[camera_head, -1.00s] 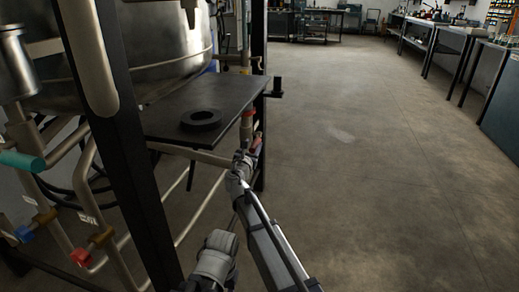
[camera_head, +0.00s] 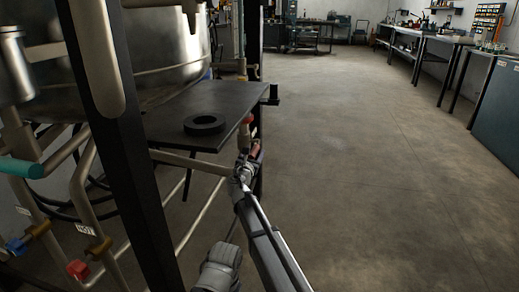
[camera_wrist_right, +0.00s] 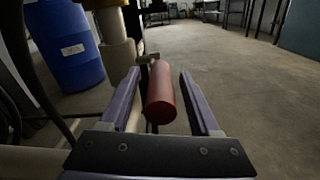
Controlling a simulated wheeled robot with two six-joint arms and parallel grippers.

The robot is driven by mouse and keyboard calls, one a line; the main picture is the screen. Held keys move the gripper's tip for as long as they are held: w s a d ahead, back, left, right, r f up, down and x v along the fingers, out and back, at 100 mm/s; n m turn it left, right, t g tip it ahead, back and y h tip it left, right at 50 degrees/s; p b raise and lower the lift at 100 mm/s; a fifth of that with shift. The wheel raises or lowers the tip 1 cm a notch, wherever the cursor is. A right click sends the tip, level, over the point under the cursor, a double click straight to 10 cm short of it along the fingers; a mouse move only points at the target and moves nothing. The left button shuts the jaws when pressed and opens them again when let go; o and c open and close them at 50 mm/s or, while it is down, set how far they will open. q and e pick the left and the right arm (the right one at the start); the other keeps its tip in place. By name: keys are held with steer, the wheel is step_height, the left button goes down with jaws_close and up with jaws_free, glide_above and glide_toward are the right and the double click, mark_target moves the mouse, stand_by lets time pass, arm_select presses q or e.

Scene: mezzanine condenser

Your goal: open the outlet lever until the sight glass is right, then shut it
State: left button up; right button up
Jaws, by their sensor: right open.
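A red cylindrical lever handle (camera_wrist_right: 161,96) lies between the two fingers of my right gripper (camera_wrist_right: 158,98) in the right wrist view. The fingers are open, with a gap visible on each side of the handle. In the head view, my right gripper (camera_head: 250,158) is at the handle, below the right edge of a dark plate, and partly covers the handle. The pipe the lever sits on is only partly visible. I cannot make out a sight glass.
A dark plate (camera_head: 160,122) with a black ring (camera_head: 204,124) juts out above my right arm. A black post (camera_head: 130,170) stands in the left foreground, before a steel vessel (camera_head: 160,50). A blue drum (camera_wrist_right: 66,45) stands behind. The floor (camera_head: 370,190) to the right is clear.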

steer(key=shift+x, duration=1.4)
steer(key=shift+c, duration=0.3)
jaws_close()
